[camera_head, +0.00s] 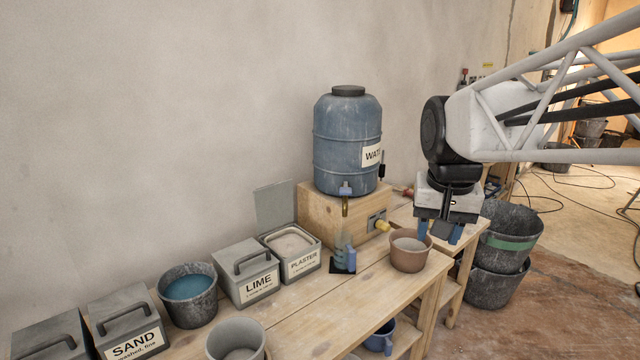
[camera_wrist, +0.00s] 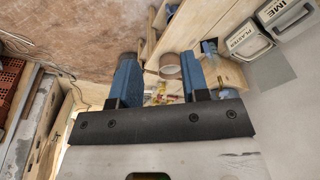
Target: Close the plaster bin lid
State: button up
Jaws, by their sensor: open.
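The plaster bin (camera_head: 298,262) stands on the bench to the right of the lime bin, with pale powder showing inside. Its grey lid (camera_head: 274,205) stands upright at the back of the bin, open. In the wrist view the plaster bin (camera_wrist: 240,38) is at the upper right. My gripper (camera_head: 440,232) is right of the bin, above the right end of the bench, beyond the brown pot. It points down with its blue fingers apart and nothing between them. The fingers (camera_wrist: 160,82) also show spread in the wrist view.
A brown pot (camera_head: 409,252) and a small blue-green item (camera_head: 343,258) stand nearer. The lime bin (camera_head: 247,275) is closed. Black buckets (camera_head: 505,250) stand at right.

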jog(key=w+a+r+m+g, duration=0.15)
jog(key=w+a, duration=0.45)
jog(key=w, duration=0.6)
jog(key=w+a+r+m, duration=0.1)
jog(key=w+a+r, duration=0.3)
jog(key=w, duration=0.9)
jog(key=w+a+r+m, duration=0.1)
jog(key=w+a, duration=0.6)
jog(key=w, duration=0.5)
jog(key=w+a+f+m, duration=0.1)
jog(key=w+a+f, duration=0.5)
jog(key=a, duration=0.3)
jog(key=w+a+f+m+g+h, duration=0.1)
jog(key=w+a+f, duration=0.5)
jog(key=w+a, duration=0.3)
jog(key=w+a+f+m+g, duration=0.1)
jog(key=w+a+f+m, duration=0.1)
jog(key=w+a+f, duration=0.5)
jog(key=w+a, duration=0.1)
jog(key=a, duration=0.3)
jog(key=shift+w+a+h, duration=0.15)
jog(key=shift+h, duration=0.15)
jog(key=shift+f, duration=0.15)
jog(key=shift+x, duration=3.85)
